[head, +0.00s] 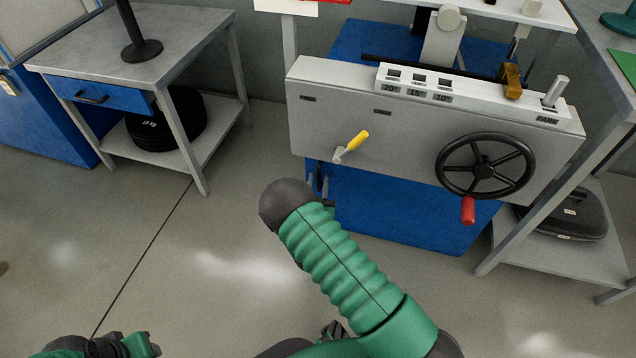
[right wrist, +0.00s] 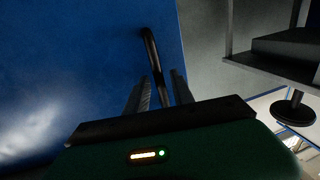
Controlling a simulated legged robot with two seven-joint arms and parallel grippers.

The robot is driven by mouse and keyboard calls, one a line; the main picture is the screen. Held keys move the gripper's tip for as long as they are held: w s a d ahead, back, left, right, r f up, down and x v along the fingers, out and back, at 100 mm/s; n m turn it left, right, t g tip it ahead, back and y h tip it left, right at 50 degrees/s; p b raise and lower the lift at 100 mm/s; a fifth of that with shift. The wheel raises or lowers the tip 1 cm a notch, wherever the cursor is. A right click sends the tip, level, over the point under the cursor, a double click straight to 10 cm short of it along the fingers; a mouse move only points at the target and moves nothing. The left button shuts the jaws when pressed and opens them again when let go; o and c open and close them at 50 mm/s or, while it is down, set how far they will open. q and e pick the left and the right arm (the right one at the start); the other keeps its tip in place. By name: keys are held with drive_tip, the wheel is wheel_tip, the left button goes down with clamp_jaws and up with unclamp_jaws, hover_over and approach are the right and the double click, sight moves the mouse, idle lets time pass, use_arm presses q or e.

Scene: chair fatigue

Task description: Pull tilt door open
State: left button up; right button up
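The blue door (head: 410,210) is the front of the cabinet under the grey machine panel. It fills the left of the right wrist view (right wrist: 80,60) and looks upright. Its dark bar handle (right wrist: 151,55) runs down between the fingers of my right gripper (right wrist: 160,90). The fingers are apart, one on each side of the handle, with gaps showing. I cannot tell if either finger touches it. In the head view my right gripper (head: 324,186) is mostly hidden behind my green right arm, at the door's left edge. My left gripper (head: 140,345) shows only partly at the bottom left.
The panel above the door carries a black handwheel (head: 485,167) with a red grip and a small yellow-handled crank (head: 352,145). A grey table (head: 190,35) with a blue drawer stands left, a shelf (head: 590,250) right. The floor before the door is clear.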

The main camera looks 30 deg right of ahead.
clamp_jaws()
idle(1.2)
